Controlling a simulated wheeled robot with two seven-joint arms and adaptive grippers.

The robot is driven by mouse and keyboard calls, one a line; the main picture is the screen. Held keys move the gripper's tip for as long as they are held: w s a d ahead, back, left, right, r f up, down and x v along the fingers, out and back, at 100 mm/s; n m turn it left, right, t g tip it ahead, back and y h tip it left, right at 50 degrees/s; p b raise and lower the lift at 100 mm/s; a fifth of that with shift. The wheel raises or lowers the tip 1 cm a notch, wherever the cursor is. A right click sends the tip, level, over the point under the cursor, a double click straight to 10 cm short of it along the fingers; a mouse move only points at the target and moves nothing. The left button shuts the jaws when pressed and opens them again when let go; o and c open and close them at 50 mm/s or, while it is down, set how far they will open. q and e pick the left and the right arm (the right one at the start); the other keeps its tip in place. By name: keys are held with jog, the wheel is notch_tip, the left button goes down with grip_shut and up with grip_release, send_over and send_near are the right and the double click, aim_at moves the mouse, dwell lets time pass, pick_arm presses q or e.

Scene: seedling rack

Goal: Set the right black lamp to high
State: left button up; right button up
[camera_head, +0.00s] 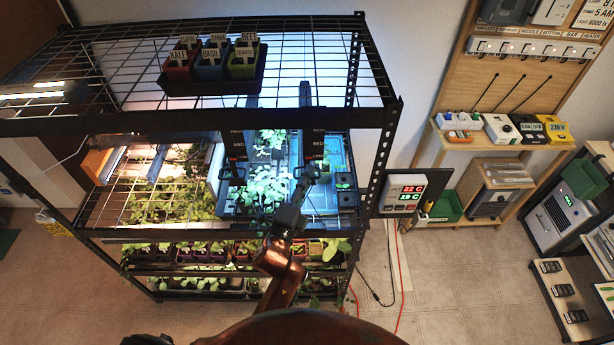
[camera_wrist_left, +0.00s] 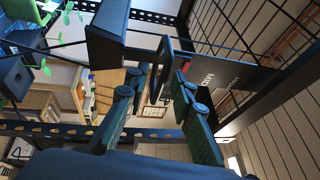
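The right black lamp's dark switch plate (camera_head: 319,146) hangs on the right side of the lit shelf. Its lettering is small, and I cannot tell its setting. In the left wrist view the plate (camera_wrist_left: 224,72) shows the word MID, and a black looped lever (camera_wrist_left: 161,70) sticks out from it. My left gripper (camera_head: 311,172) is up at this switch in the head view. In the wrist view its two fingers (camera_wrist_left: 160,88) stand apart, one on each side of the lever, with a visible gap. My right gripper is not in view.
A similar black switch (camera_head: 233,171) hangs to the left. Rack bars and a perforated post (camera_head: 378,150) stand close by. Seedlings (camera_head: 265,185) grow below the switches, and labelled pots (camera_head: 213,58) stand on top. A temperature display (camera_head: 403,192) is right of the rack.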

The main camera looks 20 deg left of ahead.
pick_arm(q)
jog(key=shift+c, duration=0.7)
grip_shut()
